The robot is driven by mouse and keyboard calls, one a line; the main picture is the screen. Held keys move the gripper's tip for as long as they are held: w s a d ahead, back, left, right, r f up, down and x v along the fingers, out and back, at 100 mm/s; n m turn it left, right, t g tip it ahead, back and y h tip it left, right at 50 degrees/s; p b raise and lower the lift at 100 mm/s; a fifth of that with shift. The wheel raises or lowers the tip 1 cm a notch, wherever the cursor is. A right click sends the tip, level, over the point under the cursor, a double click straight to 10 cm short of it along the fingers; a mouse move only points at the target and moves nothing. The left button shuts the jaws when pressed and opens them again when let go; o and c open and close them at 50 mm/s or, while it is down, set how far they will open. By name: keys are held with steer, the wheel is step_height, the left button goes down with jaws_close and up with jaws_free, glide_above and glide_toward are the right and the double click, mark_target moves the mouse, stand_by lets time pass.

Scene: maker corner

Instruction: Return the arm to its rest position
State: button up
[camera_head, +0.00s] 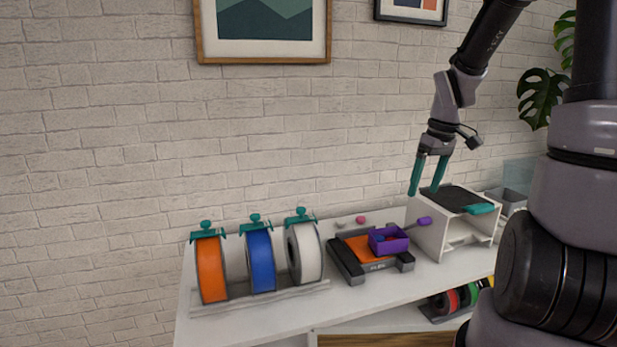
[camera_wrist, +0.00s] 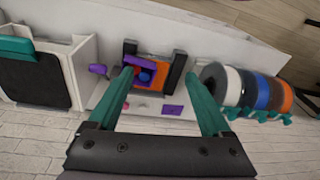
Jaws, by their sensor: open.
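My gripper (camera_head: 429,176) is open and empty, with its two teal fingers pointing down. In the head view it hangs above the shelf top, beside the upper left of a white box-shaped unit (camera_head: 431,230) with a dark top. My arm reaches down to it from the upper right. In the wrist view the fingers of my gripper (camera_wrist: 165,95) are spread wide, with nothing between them touching either one. Beyond them the small machine with an orange plate (camera_head: 352,248) carries a purple open box (camera_head: 389,246) with a blue thing inside.
Orange (camera_head: 211,270), blue (camera_head: 261,262) and white (camera_head: 305,254) spools stand in a rack at the shelf's left. A purple-handled tool (camera_head: 424,221) is near the white unit. A brick wall (camera_head: 150,120) stands behind.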

steer(key=s+a+r+m+t, duration=0.1)
steer(key=s+r+m+t, duration=0.2)
steer(key=s+r, duration=0.4)
steer(key=s+a+r+m+t, duration=0.2)
steer(key=s+r+m, duration=0.4)
steer(key=r, duration=0.5)
steer(key=shift+s+a+r+t+y, duration=0.3)
steer(key=shift+s+t, duration=0.3)
steer(key=shift+s, duration=0.3)
steer(key=shift+a, duration=0.1)
